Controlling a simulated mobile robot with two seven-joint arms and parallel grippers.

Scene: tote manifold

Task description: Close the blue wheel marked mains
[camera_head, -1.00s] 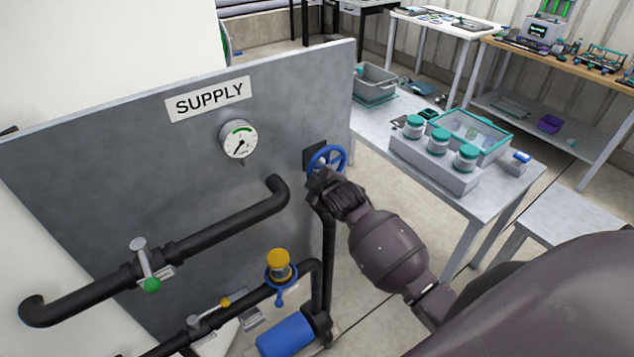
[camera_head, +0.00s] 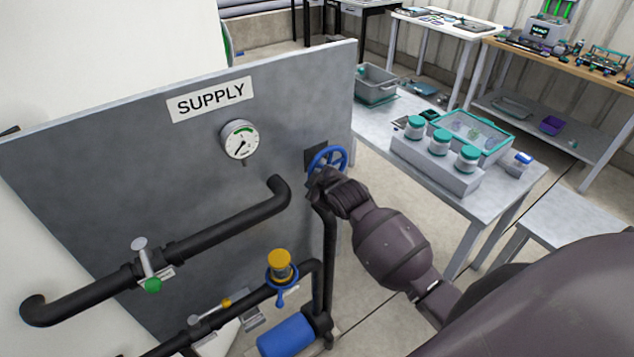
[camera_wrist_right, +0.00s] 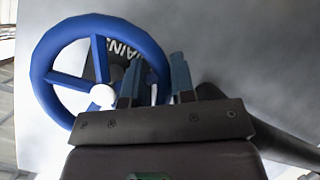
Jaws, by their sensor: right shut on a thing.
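The blue wheel (camera_head: 329,160) sits on the right part of the grey panel, above a dark pipe. In the right wrist view the blue wheel (camera_wrist_right: 50,78) shows its spokes and pale hub, with a dark plate behind it lettered "MAINS", partly covered. My right gripper (camera_head: 318,180) is at the lower part of the wheel. In the right wrist view my right gripper (camera_wrist_right: 155,85) has its two fingers on either side of the wheel's rim at the right, shut on it. My left gripper is not in view.
The grey panel (camera_head: 90,170) carries a "SUPPLY" sign (camera_head: 209,99), a pressure gauge (camera_head: 239,140), dark pipes, a green-tipped lever (camera_head: 152,285) and a yellow-capped fitting (camera_head: 280,264). A table (camera_head: 480,205) with jars and a grey bin stands to the right.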

